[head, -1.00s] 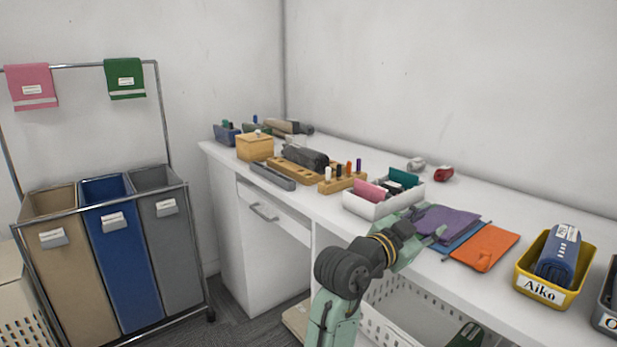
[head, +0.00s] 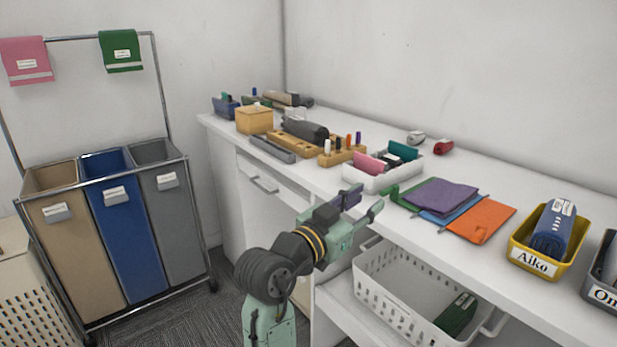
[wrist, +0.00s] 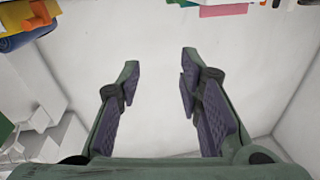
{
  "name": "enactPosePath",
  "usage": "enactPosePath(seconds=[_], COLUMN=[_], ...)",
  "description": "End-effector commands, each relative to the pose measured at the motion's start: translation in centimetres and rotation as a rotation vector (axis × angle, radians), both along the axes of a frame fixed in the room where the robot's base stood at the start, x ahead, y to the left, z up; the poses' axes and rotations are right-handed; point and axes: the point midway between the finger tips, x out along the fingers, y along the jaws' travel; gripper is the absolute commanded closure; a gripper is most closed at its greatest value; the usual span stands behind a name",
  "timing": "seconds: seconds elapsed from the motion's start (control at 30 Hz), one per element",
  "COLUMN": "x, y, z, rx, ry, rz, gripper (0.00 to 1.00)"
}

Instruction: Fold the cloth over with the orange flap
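The cloth lies on the white counter, with an orange flap (head: 481,219) spread flat at its right. A purple piece (head: 445,195) lies on top at its left, with blue (head: 460,217) showing beneath and green (head: 408,191) at the far left edge. My gripper (head: 366,200) is left of the cloth at the counter's front edge, apart from it. Its fingers are open, and in the wrist view (wrist: 160,62) the gap between them is empty, with only a plain white surface behind.
A white bin (head: 370,182) with pink and teal items stands behind my gripper. A yellow bin labelled Aiko (head: 516,254) holds a blue roll right of the cloth. Wooden blocks with pegs (head: 342,157) stand farther left. A white basket (head: 375,291) sits below the counter.

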Motion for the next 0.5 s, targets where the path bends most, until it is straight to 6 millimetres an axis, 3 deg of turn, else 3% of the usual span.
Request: enactPosePath(seconds=[0.5], x=[1.5], y=[8.8], z=[4.7], rx=[-0.092], ry=[-0.118], rz=[0.271], gripper=[0.67])
